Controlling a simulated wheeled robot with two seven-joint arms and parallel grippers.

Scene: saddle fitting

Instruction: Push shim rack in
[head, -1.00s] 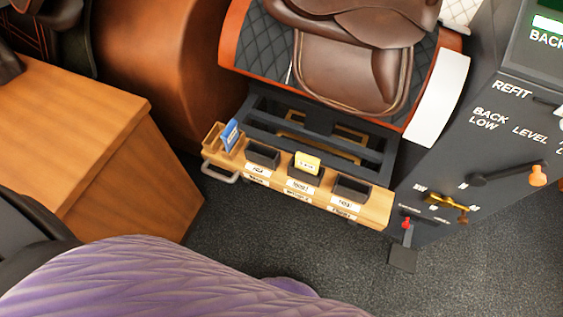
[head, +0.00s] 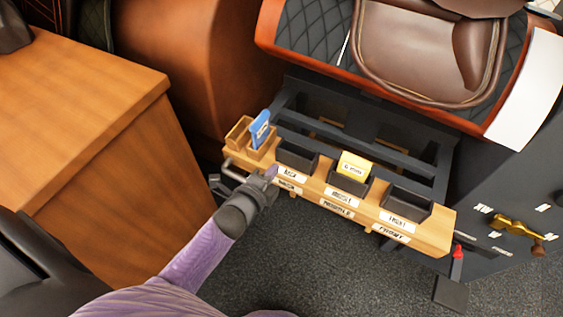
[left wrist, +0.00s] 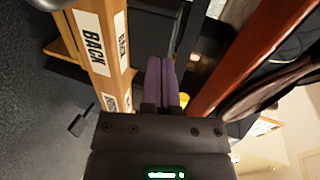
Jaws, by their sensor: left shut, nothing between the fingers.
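The shim rack (head: 375,224) is a wooden bar with labels on its front and a row of black bins. It stands out from the dark frame under the saddle. A metal handle (head: 232,171) is at its left end. My left gripper (head: 271,172) is shut and empty, in front of the rack's left part, just right of the handle. In the left wrist view its purple fingers (left wrist: 161,82) are together, beside the rack (left wrist: 97,52) with its BACK label. I cannot tell whether they touch it. My right gripper is out of view.
A yellow block (head: 354,167) sits in the middle bin. A wooden cabinet (head: 110,190) is at left. A dark panel with a brass lever (head: 515,228) is at right. The saddle (head: 420,50) is above.

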